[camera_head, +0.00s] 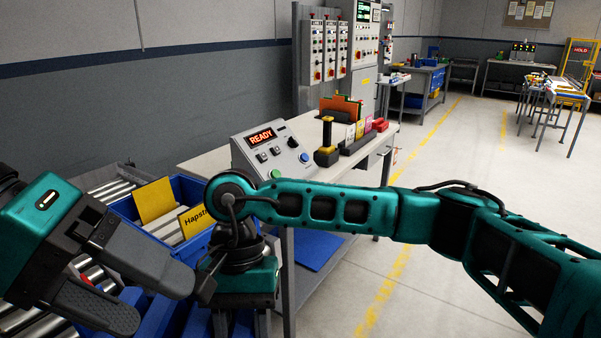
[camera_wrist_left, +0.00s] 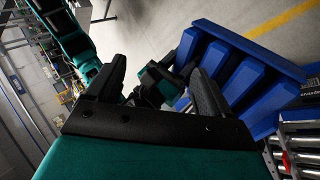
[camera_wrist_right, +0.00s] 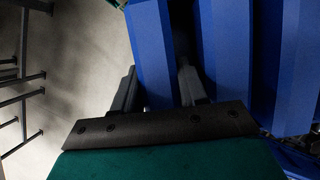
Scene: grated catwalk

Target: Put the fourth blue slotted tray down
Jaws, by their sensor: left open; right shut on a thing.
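A blue slotted tray (camera_wrist_right: 225,50) with tall ribs fills much of the right wrist view. My right gripper (camera_wrist_right: 158,85) is shut on one of its ribs, a finger on each side. The left wrist view shows the tray (camera_wrist_left: 245,75) beside a roller conveyor (camera_wrist_left: 300,145); I cannot tell whether it rests on the rollers. In the head view only blue parts of it (camera_head: 180,318) show low down, mostly hidden by my arms. My left gripper (camera_head: 162,302) is open and empty at the lower left, its fingers apart in the left wrist view (camera_wrist_left: 170,75).
A blue bin (camera_head: 190,188) with yellow cards (camera_head: 155,200) stands on the conveyor behind my grippers. A workbench (camera_head: 210,163) carries a console (camera_head: 270,150) reading READY. My right arm crosses in front of the bench. Open floor (camera_head: 440,165) lies to the right.

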